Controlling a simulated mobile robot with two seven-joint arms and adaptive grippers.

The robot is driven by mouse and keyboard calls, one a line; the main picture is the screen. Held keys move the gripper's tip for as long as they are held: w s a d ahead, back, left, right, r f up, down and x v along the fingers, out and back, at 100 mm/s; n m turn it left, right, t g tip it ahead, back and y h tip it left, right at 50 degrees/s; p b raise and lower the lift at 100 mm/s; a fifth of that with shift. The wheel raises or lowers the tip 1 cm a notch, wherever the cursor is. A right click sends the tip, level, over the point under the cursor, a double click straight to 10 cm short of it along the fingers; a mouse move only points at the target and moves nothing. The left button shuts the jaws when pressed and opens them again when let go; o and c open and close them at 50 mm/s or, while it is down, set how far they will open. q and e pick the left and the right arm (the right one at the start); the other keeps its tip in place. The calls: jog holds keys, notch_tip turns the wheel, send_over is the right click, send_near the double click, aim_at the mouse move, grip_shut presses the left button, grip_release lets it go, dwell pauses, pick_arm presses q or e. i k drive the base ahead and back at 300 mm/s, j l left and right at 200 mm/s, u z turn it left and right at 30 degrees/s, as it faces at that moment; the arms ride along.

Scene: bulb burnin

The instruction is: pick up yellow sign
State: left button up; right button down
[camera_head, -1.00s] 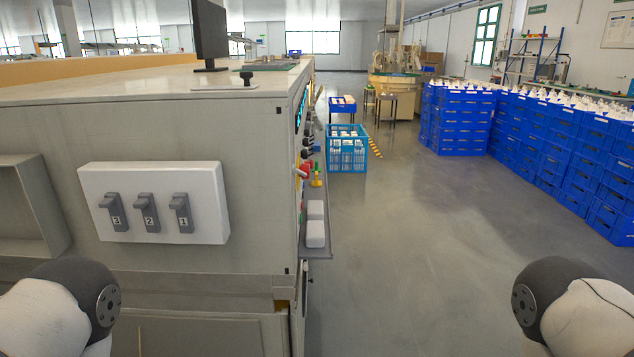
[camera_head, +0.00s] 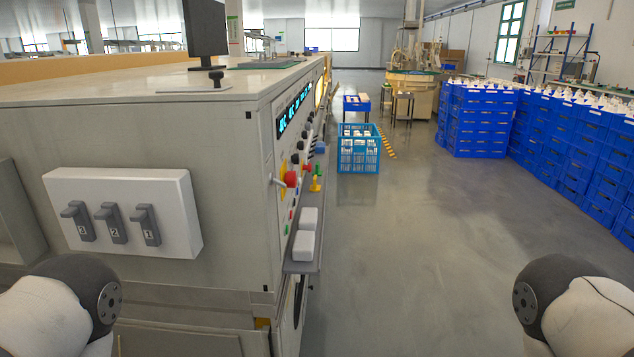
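I cannot make out a yellow sign for certain. A small yellow and green upright piece (camera_head: 316,184) stands on the narrow ledge along the machine's right side; it is too small to tell what it is. A yellow patch also shows behind the red knob (camera_head: 291,179) on the machine's side panel. Neither of my grippers is in view; only rounded parts of my own arms show at the bottom left and bottom right.
The grey machine (camera_head: 150,135) fills the left, with a three-switch box (camera_head: 180,190) on its front. Two white blocks (camera_head: 304,246) lie on its ledge (camera_head: 302,266). A blue crate (camera_head: 358,155) stands ahead. Stacked blue crates (camera_head: 480,125) line the right. The floor between is clear.

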aim_at(314, 188)
jog(key=i+l+u, duration=0.2)
jog(key=i+l, duration=0.2)
jog(key=l, duration=0.25)
jog(key=i+l+u, duration=0.1)
jog(key=l, duration=0.25)
jog(key=i+l+u, duration=0.1)
jog(key=i+l, duration=0.15)
jog(key=i+l+u, duration=0.15)
jog(key=i+l, duration=0.2)
jog(key=i+l+u, duration=0.1)
jog(key=i+l, duration=0.25)
jog(key=l, duration=0.15)
jog(key=i+l+u, duration=0.15)
jog(key=i+l, duration=0.15)
jog(key=l, duration=0.15)
